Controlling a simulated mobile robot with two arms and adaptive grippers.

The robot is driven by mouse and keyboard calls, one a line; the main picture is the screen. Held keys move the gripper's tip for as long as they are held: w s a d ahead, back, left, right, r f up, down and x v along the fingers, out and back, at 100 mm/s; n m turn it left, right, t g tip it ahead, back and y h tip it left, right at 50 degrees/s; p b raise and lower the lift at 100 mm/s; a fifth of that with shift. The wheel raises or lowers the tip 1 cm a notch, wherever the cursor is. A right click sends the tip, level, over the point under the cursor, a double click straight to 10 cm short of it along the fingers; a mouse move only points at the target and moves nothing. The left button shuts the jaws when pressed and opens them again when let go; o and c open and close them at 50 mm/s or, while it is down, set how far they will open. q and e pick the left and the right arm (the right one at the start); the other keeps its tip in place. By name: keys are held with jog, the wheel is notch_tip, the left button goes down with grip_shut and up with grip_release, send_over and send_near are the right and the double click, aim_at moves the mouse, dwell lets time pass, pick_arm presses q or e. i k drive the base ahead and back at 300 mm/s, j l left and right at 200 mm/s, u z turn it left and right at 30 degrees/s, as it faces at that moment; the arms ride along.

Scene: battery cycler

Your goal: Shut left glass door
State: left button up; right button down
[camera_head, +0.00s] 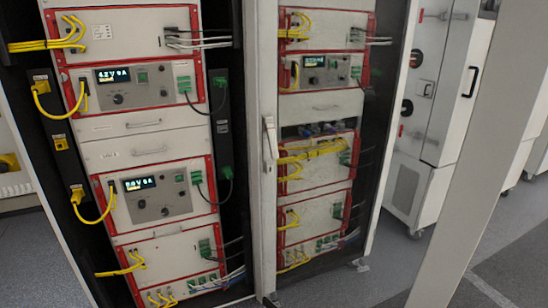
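A tall rack cabinet fills the left and middle of the head view. A grey upright door frame (261,200) with a white handle (270,138) stands at its middle. Left of this upright are instrument units (140,85) with red edges, lit displays and yellow cables. Right of it a narrower column of similar units (318,160) shows; I cannot tell whether glass lies in front of either column. A slanted light-grey bar (478,160) crosses the right side, possibly the edge of an open door; which door it belongs to is unclear. Neither gripper is in view.
White cabinets (440,80) with dark handles stand on castors behind the slanted bar. Grey floor (385,275) is clear at lower right. Yellow cables (72,100) stick out at the left of the rack.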

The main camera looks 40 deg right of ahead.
aim_at(515, 70)
jog(key=k+l+u, duration=0.1)
jog(key=l, duration=0.35)
jog(key=k+l, duration=0.1)
jog(key=l, duration=0.3)
jog(key=k+l+u, duration=0.15)
jog(key=l, duration=0.3)
jog(key=l+u, duration=0.1)
jog(key=l, duration=0.3)
jog(key=k+l+u, duration=0.1)
jog(key=l, duration=0.3)
jog(key=k+l, duration=0.15)
jog(key=l, duration=0.2)
jog(key=k+l, duration=0.15)
jog(key=l, duration=0.25)
jog(key=k+l, duration=0.15)
jog(key=l, duration=0.2)
jog(key=k+l, duration=0.15)
jog(key=l, duration=0.25)
jog(key=k+l, duration=0.15)
jog(key=l, duration=0.2)
